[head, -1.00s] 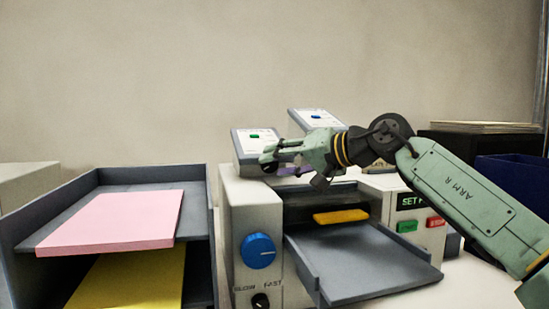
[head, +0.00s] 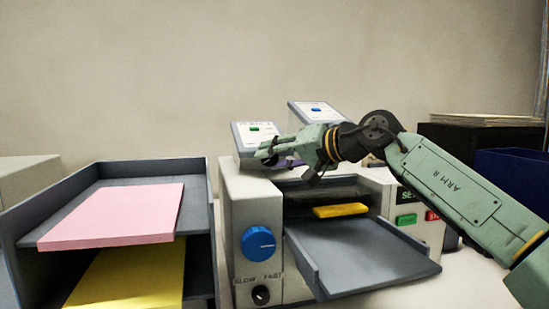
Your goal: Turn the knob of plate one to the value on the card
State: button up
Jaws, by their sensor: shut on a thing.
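A tilted plate with a green mark (head: 254,129) stands on top of the grey machine. A second tilted plate with a blue mark (head: 316,110) stands behind it, to the right. I cannot read their lettering or tell which is plate one. My gripper (head: 266,155) is at the lower edge of the green-marked plate, its fingers shut on a small dark knob that they mostly hide. The knob's pointer and scale do not show. I cannot make out a card with a value.
The machine's front has a blue dial (head: 258,244), a small black SLOW/FAST knob (head: 261,295) and a grey tray (head: 365,258) sticking out. A letter rack (head: 195,200) with pink (head: 115,217) and yellow paper stands left. A dark blue bin (head: 515,175) is at right.

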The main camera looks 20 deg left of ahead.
jog(key=shift+w+f+m+g+y+b, duration=0.1)
jog(key=shift+f+m+g+y+b, duration=0.25)
jog(key=shift+y+b, duration=0.4)
jog(key=shift+r+g+y, duration=0.2)
jog(key=shift+g+y, duration=0.15)
jog(key=o, duration=0.8)
jog(key=shift+o, duration=0.2)
jog(key=shift+d, duration=0.1)
jog(key=v, duration=1.2)
